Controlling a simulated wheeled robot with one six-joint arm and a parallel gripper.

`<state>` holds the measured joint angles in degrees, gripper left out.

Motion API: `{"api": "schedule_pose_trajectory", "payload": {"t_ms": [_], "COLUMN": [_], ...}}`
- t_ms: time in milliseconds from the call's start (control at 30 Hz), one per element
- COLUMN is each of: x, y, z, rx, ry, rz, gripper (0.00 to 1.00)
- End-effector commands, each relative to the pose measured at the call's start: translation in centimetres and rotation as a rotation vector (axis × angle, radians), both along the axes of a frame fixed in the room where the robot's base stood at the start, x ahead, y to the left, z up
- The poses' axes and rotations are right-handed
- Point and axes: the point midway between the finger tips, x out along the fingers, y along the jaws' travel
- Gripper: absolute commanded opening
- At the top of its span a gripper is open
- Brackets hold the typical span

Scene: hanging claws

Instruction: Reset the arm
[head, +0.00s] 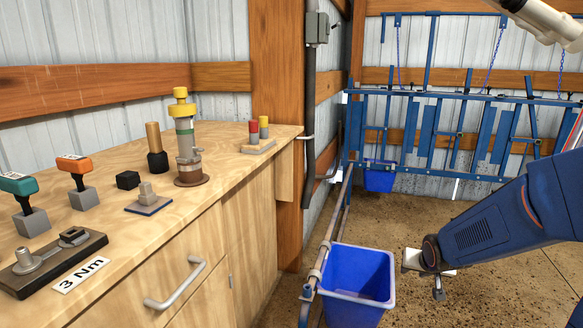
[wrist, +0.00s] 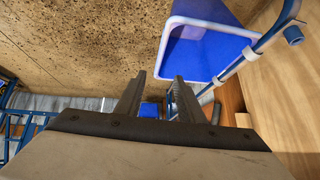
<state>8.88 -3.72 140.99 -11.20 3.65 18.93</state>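My gripper (wrist: 159,76) shows in the wrist view with its two dark fingers apart and nothing between them. Past the fingers are bare ground and a small blue shape. In the head view my blue arm (head: 490,230) reaches in from the right, over the brown floor, well right of the workbench. Its left end has a dark joint and a small pale part; I cannot tell whether that is the gripper. A pale cylindrical part (head: 548,22) crosses the top right corner.
A blue bucket (head: 358,272) hangs on a rail beside the workbench; it also shows in the wrist view (wrist: 215,50). The wooden workbench (head: 225,215) carries several tools and blocks. A second bucket (head: 379,180) hangs near the blue rack (head: 430,97). Floor between is open.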

Motion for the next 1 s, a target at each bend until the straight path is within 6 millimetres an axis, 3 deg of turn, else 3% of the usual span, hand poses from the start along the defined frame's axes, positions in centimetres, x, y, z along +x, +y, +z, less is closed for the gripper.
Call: {"api": "schedule_pose_trajectory", "payload": {"t_ms": [400,700,1000], "x": [-9.8,-17.8,-26.1], "y": [3.2,5.5,7.6], "z": [6.3,9.2,10.8], "rx": [-0.04,-0.047,-0.046], "ry": [0.096,0.168,0.236], "rz": [0.07,0.139,0.227], "gripper": [0.35,0.35,0.35]}}
